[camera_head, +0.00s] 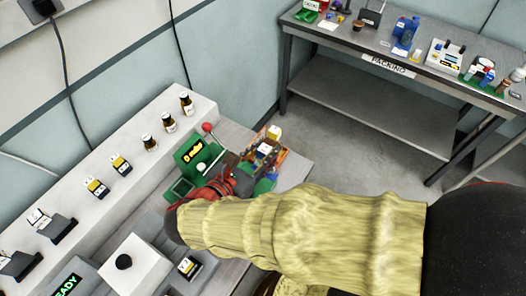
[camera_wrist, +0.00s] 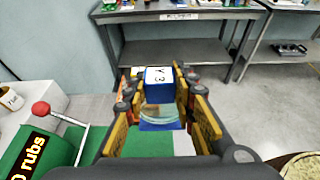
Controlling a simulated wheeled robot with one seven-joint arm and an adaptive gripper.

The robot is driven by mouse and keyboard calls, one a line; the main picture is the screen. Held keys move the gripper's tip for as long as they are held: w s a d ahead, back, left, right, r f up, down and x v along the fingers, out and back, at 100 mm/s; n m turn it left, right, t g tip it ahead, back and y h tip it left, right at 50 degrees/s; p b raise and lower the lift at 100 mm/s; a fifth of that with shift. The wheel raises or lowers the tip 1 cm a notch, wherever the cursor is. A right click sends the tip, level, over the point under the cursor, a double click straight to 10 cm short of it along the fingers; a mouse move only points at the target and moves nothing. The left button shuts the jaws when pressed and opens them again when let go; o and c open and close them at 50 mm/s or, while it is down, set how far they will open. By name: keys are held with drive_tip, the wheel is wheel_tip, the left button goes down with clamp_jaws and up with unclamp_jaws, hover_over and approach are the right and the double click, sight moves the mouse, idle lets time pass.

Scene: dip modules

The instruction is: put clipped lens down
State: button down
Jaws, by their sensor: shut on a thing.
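My gripper (camera_wrist: 159,92) is shut on the clipped lens. In the wrist view a clear round lens (camera_wrist: 160,117) shows between the two yellow-padded fingers. A blue block with a white top marked "Y3" (camera_wrist: 158,77) shows just beyond it, between the fingertips; I cannot tell exactly how the two join. In the head view my gripper (camera_head: 243,183) is at the right end of the bench, beside the green machine (camera_head: 194,150). A small white-topped blue block (camera_head: 264,150) shows by its tips. The lens is hard to make out there.
The green machine with a red-knobbed lever (camera_wrist: 42,108) stands close on the left in the wrist view. Several small bottles (camera_head: 150,142) line the bench's back ledge. A white box with a black knob (camera_head: 135,263) stands at the front. The packing table (camera_head: 392,68) is across the floor.

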drive_tip(key=w+f+b, duration=0.2)
drive_tip(key=w+f, duration=0.1)
drive_tip(key=w, duration=0.3)
drive_tip(key=b, duration=0.4)
approach(272, 139)
drive_tip(key=x, duration=0.4)
drive_tip(key=shift+w+d, duration=0.2)
drive_tip(key=shift+w, duration=0.05)
drive_tip(key=c, duration=1.6)
unclamp_jaws()
drive_tip(key=shift+o, duration=0.6)
